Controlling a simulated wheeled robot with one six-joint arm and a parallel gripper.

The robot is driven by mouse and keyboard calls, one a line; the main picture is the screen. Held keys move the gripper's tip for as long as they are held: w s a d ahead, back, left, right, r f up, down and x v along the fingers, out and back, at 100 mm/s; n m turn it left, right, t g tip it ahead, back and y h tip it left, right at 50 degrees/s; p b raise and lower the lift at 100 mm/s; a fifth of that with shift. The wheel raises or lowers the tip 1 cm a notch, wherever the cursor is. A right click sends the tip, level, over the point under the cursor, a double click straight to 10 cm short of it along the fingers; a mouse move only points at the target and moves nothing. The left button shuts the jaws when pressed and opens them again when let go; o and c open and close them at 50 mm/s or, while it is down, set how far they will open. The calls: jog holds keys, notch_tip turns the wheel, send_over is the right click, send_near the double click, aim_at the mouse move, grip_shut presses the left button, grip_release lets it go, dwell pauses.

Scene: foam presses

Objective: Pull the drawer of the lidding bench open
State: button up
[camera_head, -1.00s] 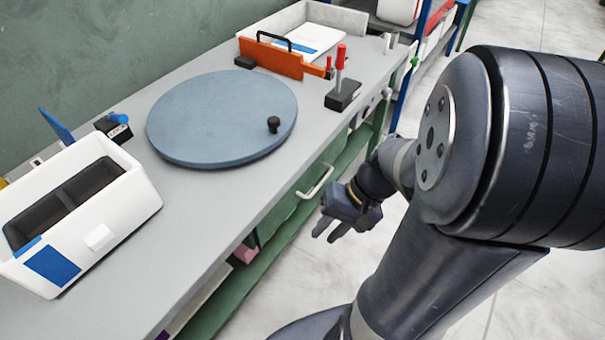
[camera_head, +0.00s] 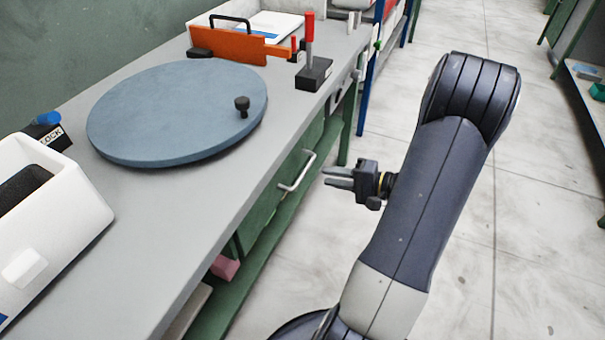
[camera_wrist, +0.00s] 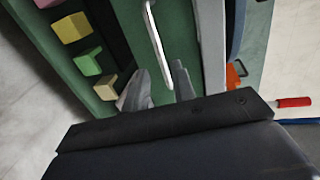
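The lidding bench has a grey top (camera_head: 235,200). Its green drawer (camera_head: 285,185) sits below the top on the near side, and I see no gap that shows it open. A light bar handle (camera_head: 299,172) stands out from the drawer front. My gripper (camera_head: 327,176) is to the right of the handle, with its fingers pointing left towards it and apart from each other. In the wrist view the handle (camera_wrist: 157,42) lies ahead of my open fingers (camera_wrist: 160,88), near the space between them. I cannot see the fingers touching it.
A blue-grey disc (camera_head: 170,115) with a black knob, an orange clamp plate (camera_head: 232,45) and a red-handled toggle (camera_head: 310,65) are on the bench. A white box (camera_head: 60,220) stands at its left. Colored blocks (camera_wrist: 88,65) sit beneath.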

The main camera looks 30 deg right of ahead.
aim_at(304, 171)
jog(key=x, duration=0.8)
jog(key=shift+w+a, duration=0.15)
grip_shut()
dwell(0.3)
